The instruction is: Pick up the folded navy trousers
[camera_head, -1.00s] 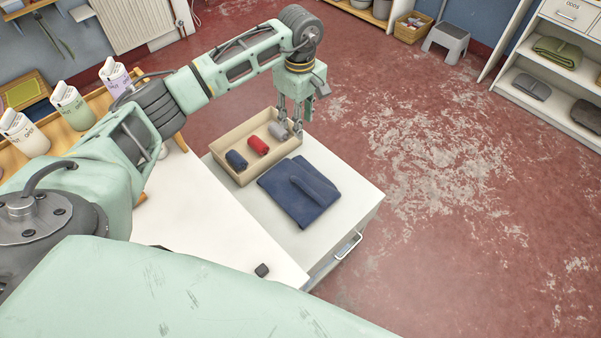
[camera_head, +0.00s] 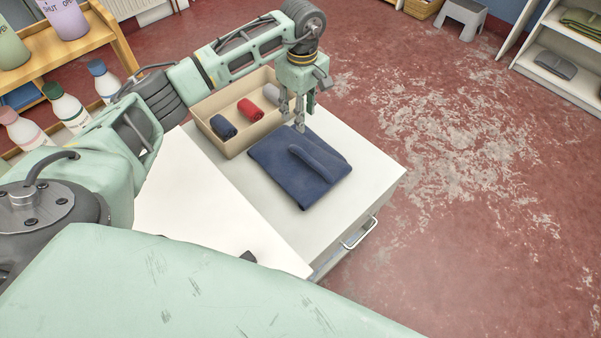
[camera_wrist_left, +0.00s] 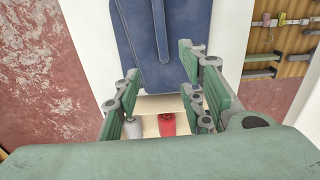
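The folded navy trousers (camera_head: 292,170) lie flat on the white cabinet top (camera_head: 366,181), with a raised fold along the middle. They also show at the top of the left wrist view (camera_wrist_left: 180,45). My left gripper (camera_head: 299,122) points down above the far edge of the trousers, close to the tray. In the left wrist view my left gripper (camera_wrist_left: 160,85) has its green finger pads wide apart, with nothing between them. The gap between fingertips and trousers is hard to judge. My right gripper is not in view.
A beige tray (camera_head: 236,148) beside the trousers holds a navy roll (camera_head: 223,127), a red roll (camera_head: 250,110) and a grey roll (camera_head: 272,94). A drawer handle (camera_head: 361,234) sticks out at the cabinet's front. Bottles stand at the left.

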